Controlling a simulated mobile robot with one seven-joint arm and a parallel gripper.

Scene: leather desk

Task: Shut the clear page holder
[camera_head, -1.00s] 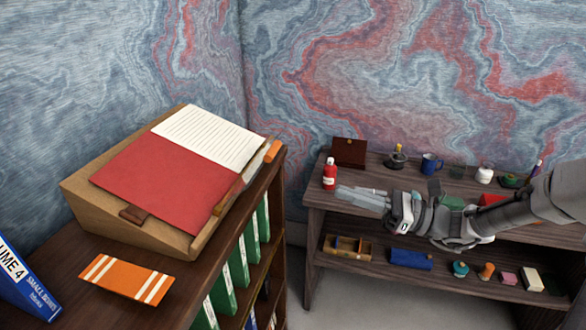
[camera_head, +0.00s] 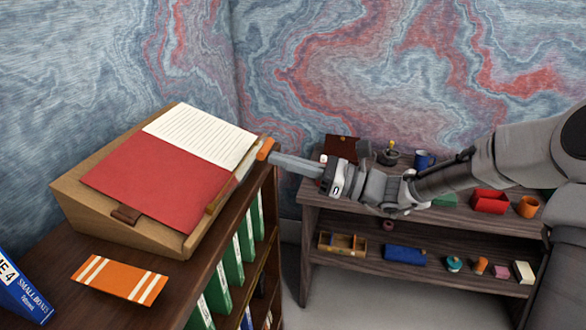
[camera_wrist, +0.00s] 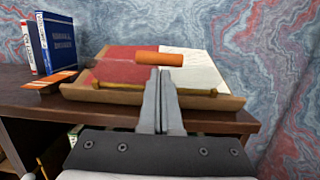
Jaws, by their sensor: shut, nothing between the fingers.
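The clear page holder is a see-through panel, hard to make out, along the right edge of a slanted book stand (camera_head: 75,208). Its orange handle (camera_head: 265,148) stands out beyond the pages; the wrist view shows this handle (camera_wrist: 159,58) as a sideways cylinder. A gold rod (camera_wrist: 110,85) runs along the panel's lower edge. An open red book with a lined white page (camera_head: 203,134) lies uncovered on the stand. My gripper (camera_head: 272,160) is shut and empty, its tips close to the handle. I cannot tell whether they touch it.
The stand sits on a dark wooden shelf (camera_head: 65,270) with green binders (camera_head: 236,265) below. A second shelf (camera_head: 420,268) with small items stands beneath my arm. Air above the stand is clear.

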